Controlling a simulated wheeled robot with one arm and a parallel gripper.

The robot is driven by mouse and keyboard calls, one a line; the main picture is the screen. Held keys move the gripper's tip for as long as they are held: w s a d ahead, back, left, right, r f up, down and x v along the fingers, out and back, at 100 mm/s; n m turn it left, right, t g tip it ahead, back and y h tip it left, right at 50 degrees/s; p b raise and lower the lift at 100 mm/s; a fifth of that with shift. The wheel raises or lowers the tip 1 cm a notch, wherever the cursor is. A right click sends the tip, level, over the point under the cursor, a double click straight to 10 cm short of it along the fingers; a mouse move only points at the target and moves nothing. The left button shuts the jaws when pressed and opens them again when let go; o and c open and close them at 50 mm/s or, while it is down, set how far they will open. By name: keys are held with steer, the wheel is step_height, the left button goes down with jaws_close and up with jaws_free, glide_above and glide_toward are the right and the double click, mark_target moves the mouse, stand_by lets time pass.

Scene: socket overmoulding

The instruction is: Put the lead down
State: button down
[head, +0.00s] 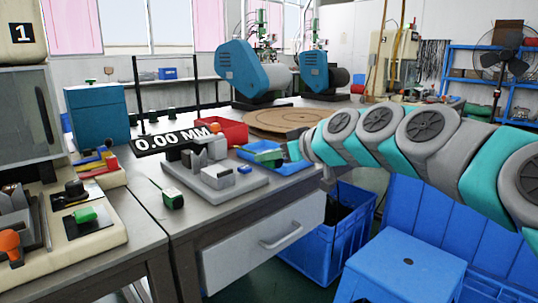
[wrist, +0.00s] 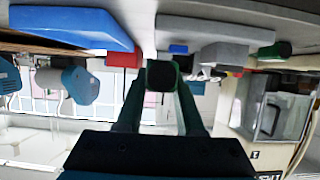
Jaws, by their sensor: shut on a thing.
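My gripper (wrist: 160,78) is shut on a small block with a dark face and green edges, which I take to be the lead (wrist: 160,75). In the wrist view, which looks upside down, the block sits between the fingertips, and no trailing cable shows. In the head view my arm reaches in from the right, and its end is beside the blue tray (head: 287,169) on the bench. The fingers are too small there to make out clearly. The blue tray also shows in the wrist view (wrist: 70,24).
A grey fixture plate (head: 225,188) with blocks stands left of the tray, with a green-and-dark piece (head: 173,198) at its near left. A red bin (head: 234,133) and a round wooden board (head: 285,120) lie behind. Blue crates (head: 330,240) stand below the bench edge.

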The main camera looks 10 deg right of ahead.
steer(key=w+d, duration=0.2)
steer(key=w, duration=0.2)
steer(key=w+d+f, duration=0.1)
steer(key=w+d, duration=0.1)
steer(key=w, duration=0.3)
steer(key=w+d, duration=0.2)
steer(key=w, duration=0.2)
steer(key=shift+w+d+f+p, duration=0.1)
steer(key=shift+w+f+p, duration=0.2)
steer(key=shift+p, duration=0.1)
steer(key=shift+f, duration=1.7)
steer(key=shift+f, duration=0.15)
steer(key=c, duration=0.5)
jaws_free()
steer(key=shift+d+r, duration=0.1)
steer(key=shift+r, duration=0.15)
steer(key=v, duration=1.1)
steer(key=shift+s+d+r+b, duration=0.15)
steer(key=shift+s+b, duration=0.2)
steer(key=shift+b, duration=0.05)
